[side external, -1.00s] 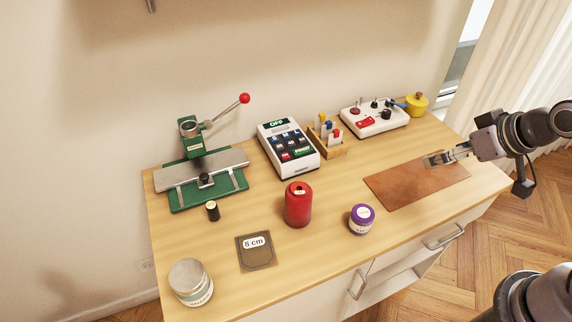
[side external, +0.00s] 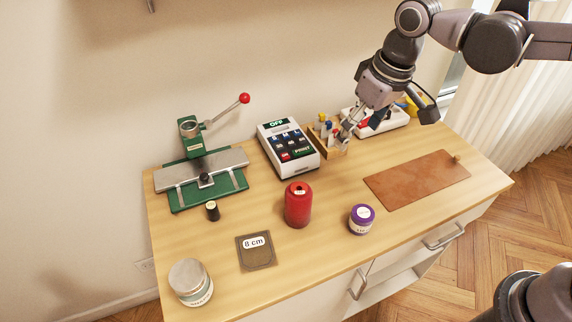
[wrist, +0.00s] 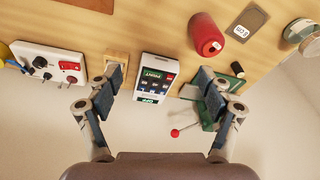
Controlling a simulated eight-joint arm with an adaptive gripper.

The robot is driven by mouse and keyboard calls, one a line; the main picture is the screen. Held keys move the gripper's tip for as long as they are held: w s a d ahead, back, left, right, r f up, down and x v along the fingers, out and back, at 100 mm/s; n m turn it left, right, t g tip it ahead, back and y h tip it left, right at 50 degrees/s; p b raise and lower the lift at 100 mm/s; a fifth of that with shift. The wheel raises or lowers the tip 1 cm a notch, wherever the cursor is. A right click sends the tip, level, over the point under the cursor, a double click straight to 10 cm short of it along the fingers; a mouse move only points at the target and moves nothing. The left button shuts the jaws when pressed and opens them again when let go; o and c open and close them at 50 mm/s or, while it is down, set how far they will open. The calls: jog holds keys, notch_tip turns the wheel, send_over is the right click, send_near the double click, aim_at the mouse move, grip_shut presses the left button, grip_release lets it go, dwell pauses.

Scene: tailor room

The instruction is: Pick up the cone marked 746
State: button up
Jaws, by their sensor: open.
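A red cone (side external: 298,206) stands upright on the wooden worktop, with a small pale label near its top whose print is too small to read. It also shows in the wrist view (wrist: 203,30), at the upper right, beyond my right-hand finger. My gripper (side external: 343,136) is open and empty, behind and to the right of the cone, around the small wooden card holder in the picture. In the wrist view my gripper (wrist: 160,83) has its fingers wide apart, with nothing held between them. The cone is apart from both fingers.
A white keypad device (side external: 288,148) stands behind the cone. The wooden card holder (side external: 327,152) and white control box (side external: 392,126) are near my gripper. A purple jar (side external: 362,219) stands right of the cone. A green press (side external: 205,180) is left. The leather mat (side external: 415,180) is clear.

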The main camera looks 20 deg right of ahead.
aim_at(299, 192)
jog(key=a+f, duration=0.1)
jog(key=a, duration=0.2)
jog(key=w+a+f+n+g, duration=0.1)
jog(key=a, duration=0.3)
jog(key=w+a+f+g+h, duration=0.1)
jog(key=a, duration=0.3)
jog(key=shift+w+a+f+n, duration=0.1)
jog(key=shift+w+f+n, duration=0.1)
jog(key=shift+f+n, duration=0.15)
jog(key=shift+s+f, duration=0.2)
jog(key=shift+f, duration=2.55)
jog(key=shift+s+f, duration=0.2)
jog(key=shift+f, duration=2.5)
jog(key=c, duration=1.4)
